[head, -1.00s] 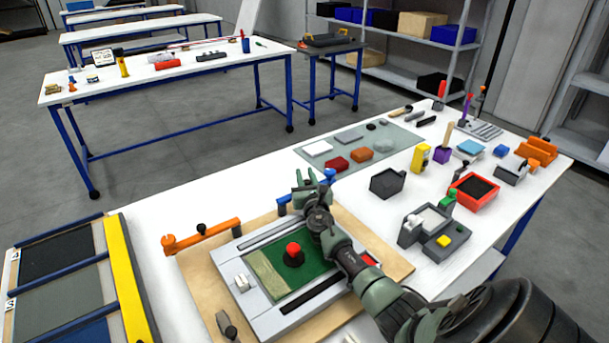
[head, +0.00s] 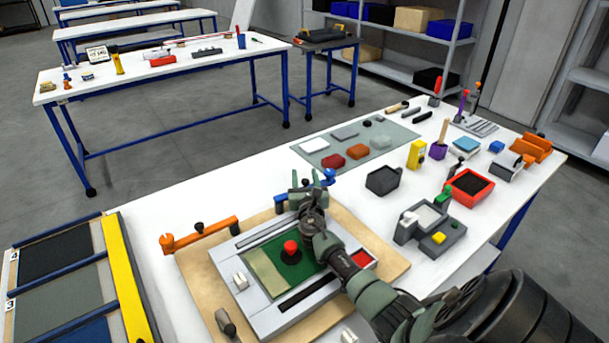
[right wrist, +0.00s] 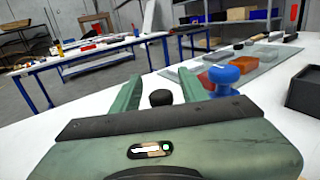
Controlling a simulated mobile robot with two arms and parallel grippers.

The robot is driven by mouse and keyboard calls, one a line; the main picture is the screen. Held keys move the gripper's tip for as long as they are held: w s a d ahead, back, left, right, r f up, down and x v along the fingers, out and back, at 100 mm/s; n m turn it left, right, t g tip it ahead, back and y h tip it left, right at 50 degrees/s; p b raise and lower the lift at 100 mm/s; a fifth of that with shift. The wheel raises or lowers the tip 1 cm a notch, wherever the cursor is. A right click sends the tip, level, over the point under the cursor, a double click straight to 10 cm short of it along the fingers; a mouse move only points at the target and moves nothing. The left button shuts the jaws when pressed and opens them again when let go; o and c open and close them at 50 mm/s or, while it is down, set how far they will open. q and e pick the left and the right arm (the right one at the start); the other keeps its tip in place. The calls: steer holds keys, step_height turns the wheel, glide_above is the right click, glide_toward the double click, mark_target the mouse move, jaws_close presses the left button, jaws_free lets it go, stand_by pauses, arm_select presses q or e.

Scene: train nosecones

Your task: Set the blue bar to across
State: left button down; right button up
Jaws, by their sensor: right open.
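The blue bar (head: 329,177) lies at the back edge of the wooden board (head: 386,262), its middle largely hidden behind my right gripper (head: 305,184). Its rounded blue end shows just right of the fingers; a short blue piece shows to their left. In the right wrist view, the blue end (right wrist: 221,78) stands beside the right finger. A black knob (right wrist: 160,98) sits between the two spread fingers, with gaps on both sides. My right gripper is open and empty; I cannot tell if it touches the bar. My left gripper is out of view.
An orange bar (head: 205,234) with a black knob lies to the left on the same board. A grey panel with a red button (head: 291,248) is in front. A dark open box (head: 383,181) and a glass mat (head: 400,133) with blocks lie beyond.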

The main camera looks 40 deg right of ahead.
mark_target(306, 183)
steer(key=v, duration=0.7)
steer(key=shift+c, duration=0.3)
